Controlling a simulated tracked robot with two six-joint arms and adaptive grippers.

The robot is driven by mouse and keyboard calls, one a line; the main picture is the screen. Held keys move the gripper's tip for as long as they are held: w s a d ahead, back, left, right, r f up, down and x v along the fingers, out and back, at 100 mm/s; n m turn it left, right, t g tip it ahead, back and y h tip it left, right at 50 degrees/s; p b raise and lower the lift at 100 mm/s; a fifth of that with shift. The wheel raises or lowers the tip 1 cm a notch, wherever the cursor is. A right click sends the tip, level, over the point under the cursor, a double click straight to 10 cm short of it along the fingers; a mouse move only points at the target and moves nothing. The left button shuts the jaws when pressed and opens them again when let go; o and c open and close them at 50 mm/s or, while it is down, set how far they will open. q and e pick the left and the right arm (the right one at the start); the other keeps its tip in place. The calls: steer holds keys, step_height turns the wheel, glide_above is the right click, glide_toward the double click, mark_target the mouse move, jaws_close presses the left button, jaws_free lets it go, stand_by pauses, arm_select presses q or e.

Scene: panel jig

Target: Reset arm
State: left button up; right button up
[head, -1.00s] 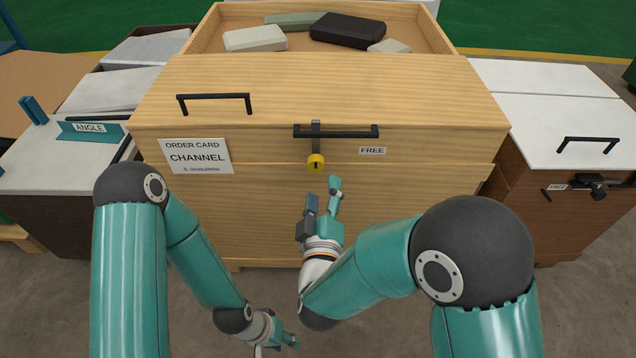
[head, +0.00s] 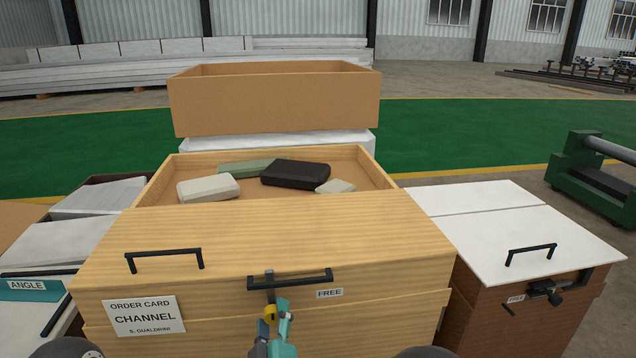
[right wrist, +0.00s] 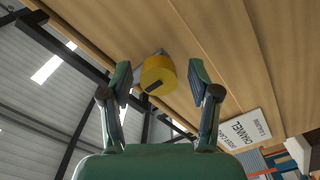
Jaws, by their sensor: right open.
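My right gripper (head: 275,328) is in front of the wooden chest (head: 250,235), just below the black latch handle (head: 290,282). My left gripper is out of view; only the tops of my arm joints show at the bottom edge.
The chest carries an order card reading CHANNEL (head: 145,316) and a FREE label (head: 330,293). A tray (head: 385,178) on top holds several blocks. A white-topped cabinet (head: 520,225) stands at right, an ANGLE bin (head: 30,287) at left. A cardboard box (head: 275,105) stands behind.

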steer(key=shift+w+f, duration=0.1)
steer(key=shift+w, duration=0.3)
steer(key=s+d+f+m+g, duration=0.4)
steer(key=d+f, duration=0.3)
steer(key=f, duration=0.5)
steer(key=s+d+f+m+g, duration=0.3)
steer(key=d+f+g, duration=0.3)
steer(key=f, duration=0.5)
steer(key=s+d+f+m+g, duration=0.2)
steer(key=s+d+f+m, duration=0.1)
steer(key=s, duration=0.4)
steer(key=s+d+f+m+g+y, duration=0.1)
steer(key=s+d+f+m+g, duration=0.15)
steer(key=s, duration=0.55)
steer(key=s+d+f+m+g, duration=0.2)
steer(key=s+d+f+g, duration=0.1)
steer(key=s, duration=0.4)
step_height(320, 180, up, 32)
steer(key=w+p, duration=0.1)
steer(key=p, duration=3.1)
